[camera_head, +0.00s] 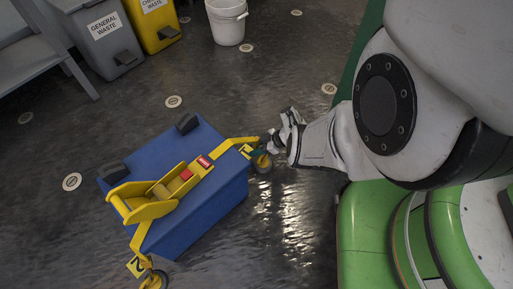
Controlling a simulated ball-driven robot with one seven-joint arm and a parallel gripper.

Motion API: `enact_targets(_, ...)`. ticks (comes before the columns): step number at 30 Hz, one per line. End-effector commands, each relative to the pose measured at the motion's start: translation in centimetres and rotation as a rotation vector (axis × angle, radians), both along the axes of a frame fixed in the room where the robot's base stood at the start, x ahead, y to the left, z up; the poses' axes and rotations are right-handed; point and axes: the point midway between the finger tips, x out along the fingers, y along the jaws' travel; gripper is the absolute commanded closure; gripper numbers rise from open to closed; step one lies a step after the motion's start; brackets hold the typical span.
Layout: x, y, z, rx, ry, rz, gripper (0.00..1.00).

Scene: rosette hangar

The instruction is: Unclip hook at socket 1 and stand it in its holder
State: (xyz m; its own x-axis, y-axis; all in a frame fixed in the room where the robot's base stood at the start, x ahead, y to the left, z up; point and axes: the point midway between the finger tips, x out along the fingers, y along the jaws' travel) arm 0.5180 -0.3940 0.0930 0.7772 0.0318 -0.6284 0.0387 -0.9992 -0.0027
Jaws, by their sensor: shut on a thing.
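A blue block (205,205) with yellow arms stands on the dark floor left of centre. One yellow arm (237,143) reaches from its upper right corner to a small tag and a round yellow-rimmed foot (263,162). My gripper (272,141) is at the end of this arm, coming in from the right. It is shut on a small dark thing there, apparently the hook, mostly hidden by the fingers. I cannot tell whether the hook is still clipped. A tag reading 2 (137,266) marks the other arm at lower left. I cannot make out the holder.
A grey general waste bin (108,45), a yellow bin (155,22) and a white bucket (227,25) stand at the back. A grey bench (30,55) is at upper left. Round floor sockets (72,182) dot the floor. Floor between block and bins is clear.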

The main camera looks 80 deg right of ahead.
Motion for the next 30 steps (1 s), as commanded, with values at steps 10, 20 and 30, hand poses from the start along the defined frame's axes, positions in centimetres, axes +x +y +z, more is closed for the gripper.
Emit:
enact_targets(10,0.4,-0.3,-0.5,-0.003,0.017,-0.002,1.00)
enact_targets(20,1.4,-1.0,0.0,-0.004,0.010,-0.002,1.00)
enact_targets(30,2.0,-1.4,0.2,-0.004,0.009,-0.001,1.00)
